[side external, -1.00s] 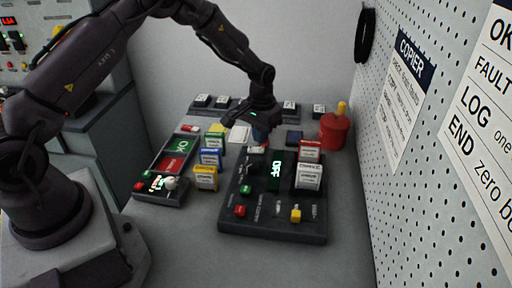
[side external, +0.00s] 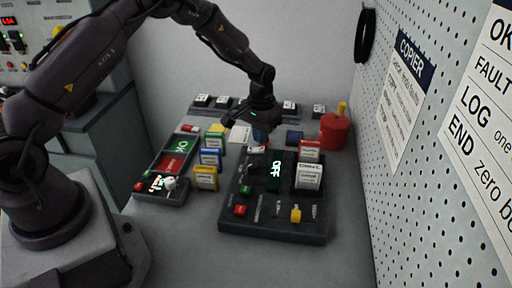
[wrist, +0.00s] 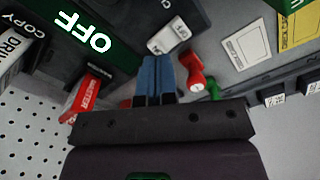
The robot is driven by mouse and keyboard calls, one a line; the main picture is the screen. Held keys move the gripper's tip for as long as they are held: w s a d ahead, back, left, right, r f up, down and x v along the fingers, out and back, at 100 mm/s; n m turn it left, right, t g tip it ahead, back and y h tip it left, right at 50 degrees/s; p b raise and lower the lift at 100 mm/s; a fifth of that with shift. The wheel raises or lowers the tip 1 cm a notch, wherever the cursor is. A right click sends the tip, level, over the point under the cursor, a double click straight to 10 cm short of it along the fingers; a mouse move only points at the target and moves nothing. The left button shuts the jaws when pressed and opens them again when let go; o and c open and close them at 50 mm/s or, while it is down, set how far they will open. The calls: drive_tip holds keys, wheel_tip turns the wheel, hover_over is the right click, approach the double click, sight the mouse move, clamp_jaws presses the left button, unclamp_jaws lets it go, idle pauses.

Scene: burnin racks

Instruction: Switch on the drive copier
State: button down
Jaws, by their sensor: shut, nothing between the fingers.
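The drive copier (side external: 270,230) is a dark sloped box on the bench. A white block with small dark marks (wrist: 167,36) sits at the copier's far edge, just beyond my fingertips. It also shows in the side view (side external: 257,149). My gripper (side external: 261,136) is above the copier's far end, with its blue fingers (wrist: 157,62) together and empty. I cannot tell whether the fingertips touch the white block.
White-labelled and red-labelled drives (side external: 309,175) stand in the copier's right side. Yellow and blue boxes (side external: 206,177) stand to its left. A dark tray with OK and red panels (side external: 172,166) lies further left. A red can (side external: 333,132) stands at the back right, near the pegboard.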

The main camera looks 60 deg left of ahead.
sight(253, 157)
drive_tip(key=shift+f, duration=1.3)
idle(0.7)
drive_tip(key=shift+r, duration=3.5)
drive_tip(key=s, duration=0.1)
drive_tip(key=s+f, duration=0.1)
drive_tip(key=shift+s+d+g, duration=0.15)
drive_tip(key=shift+s+g, duration=0.15)
drive_tip(key=shift+g, duration=0.1)
drive_tip(key=s+d+r+m+t, duration=0.1)
drive_tip(key=s+d+r+t, duration=0.2)
drive_tip(key=s+r, duration=0.9)
drive_tip(key=s+d+r+m+t, duration=0.2)
drive_tip(key=s+d+r+t, duration=0.1)
drive_tip(key=s+r, duration=0.9)
drive_tip(key=shift+s+d, duration=0.3)
drive_tip(key=shift+s, duration=0.35)
